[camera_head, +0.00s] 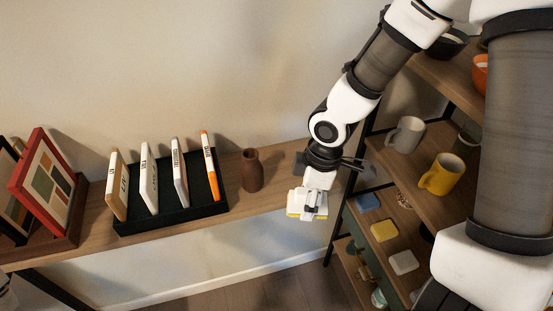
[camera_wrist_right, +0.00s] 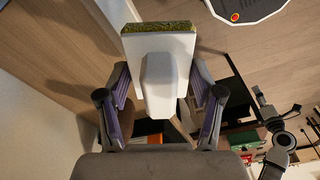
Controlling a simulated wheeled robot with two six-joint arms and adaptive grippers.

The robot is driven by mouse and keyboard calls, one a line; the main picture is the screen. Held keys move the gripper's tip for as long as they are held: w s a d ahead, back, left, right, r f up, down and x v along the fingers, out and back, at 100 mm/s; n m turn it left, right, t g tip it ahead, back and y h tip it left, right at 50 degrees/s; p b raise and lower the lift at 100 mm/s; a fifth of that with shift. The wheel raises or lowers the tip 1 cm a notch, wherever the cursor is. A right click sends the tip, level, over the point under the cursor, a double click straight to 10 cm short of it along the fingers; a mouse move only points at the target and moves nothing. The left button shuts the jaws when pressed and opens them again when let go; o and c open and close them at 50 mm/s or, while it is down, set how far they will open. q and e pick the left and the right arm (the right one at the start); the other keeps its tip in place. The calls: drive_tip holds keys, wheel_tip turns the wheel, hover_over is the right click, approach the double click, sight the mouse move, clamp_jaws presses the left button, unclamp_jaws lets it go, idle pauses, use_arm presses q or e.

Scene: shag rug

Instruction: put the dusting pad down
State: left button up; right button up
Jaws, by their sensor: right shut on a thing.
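The dusting pad (camera_head: 307,203) is a white block with a yellowish edge in the head view. In the right wrist view the dusting pad (camera_wrist_right: 165,65) shows a white back with a raised ridge and a fuzzy olive-green edge. My right gripper (camera_head: 314,209) is shut on it, with a finger on each side of the ridge; these fingers (camera_wrist_right: 163,100) also show in the wrist view. The pad is by the right end of the wooden wall shelf (camera_head: 268,205), near its front edge. I cannot tell whether it touches the shelf.
A brown vase (camera_head: 252,170) stands left of the pad, beside a black rack (camera_head: 172,222) of several upright cases. A red picture frame (camera_head: 46,180) is farther left. At right, a shelving unit (camera_head: 412,170) holds a grey mug (camera_head: 406,136), a yellow mug (camera_head: 442,174) and coloured blocks.

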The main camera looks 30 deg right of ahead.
drive_tip(key=shift+s+d+r, duration=0.1)
drive_tip(key=shift+r, duration=0.7)
drive_tip(key=shift+w+d+r+p, duration=0.1)
drive_tip(key=shift+w+d+p, duration=0.3)
drive_tip(key=shift+w+p, duration=0.1)
drive_tip(key=p, duration=0.3)
hover_over(291, 168)
drive_tip(key=shift+s+f, duration=0.25)
drive_tip(key=shift+f, duration=0.2)
drive_tip(key=shift+s+f, duration=0.2)
drive_tip(key=shift+f, duration=0.25)
drive_tip(key=shift+w+d, duration=0.15)
drive_tip(key=shift+w, duration=0.1)
drive_tip(key=f, duration=0.1)
drive_tip(key=f+p, duration=0.1)
drive_tip(key=f, duration=0.1)
drive_tip(key=shift+w+f+p, duration=0.2)
drive_tip(key=shift+f+p, duration=0.1)
drive_tip(key=shift+w+f, duration=0.1)
drive_tip(key=shift+f, duration=0.1)
use_arm(q)
drive_tip(key=r, duration=0.2)
drive_tip(key=s+r, duration=0.1)
drive_tip(key=r, duration=0.2)
drive_tip(key=shift+r, duration=0.2)
drive_tip(key=shift+s+f, duration=0.1)
use_arm(e)
drive_tip(key=shift+s, duration=0.2)
